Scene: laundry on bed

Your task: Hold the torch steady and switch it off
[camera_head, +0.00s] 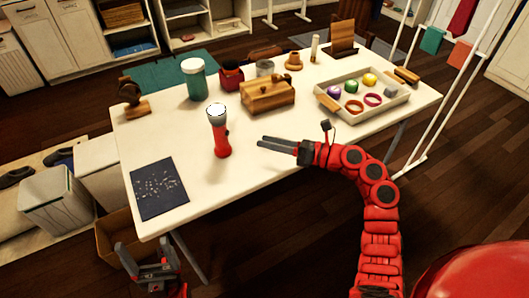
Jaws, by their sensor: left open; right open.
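The torch (221,138) is red with a pale, bright round head facing up. It stands upright on the white table (185,220), left of its middle. A small dark part shows on its right side and could be the switch. My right gripper (261,144) is over the table to the right of the torch, pointing left at it, apart from it and empty. Its fingers look close together from this angle. My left gripper (144,250) is low at the bottom left, off the table's front edge, open and empty, well away from the torch.
A dark speckled mat (159,188) lies left of the torch. Behind stand a green jar (195,80), a red pot (231,77) and a wooden box (267,95). A tray (385,112) with coloured items is at right. The table front between mat and torch is clear.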

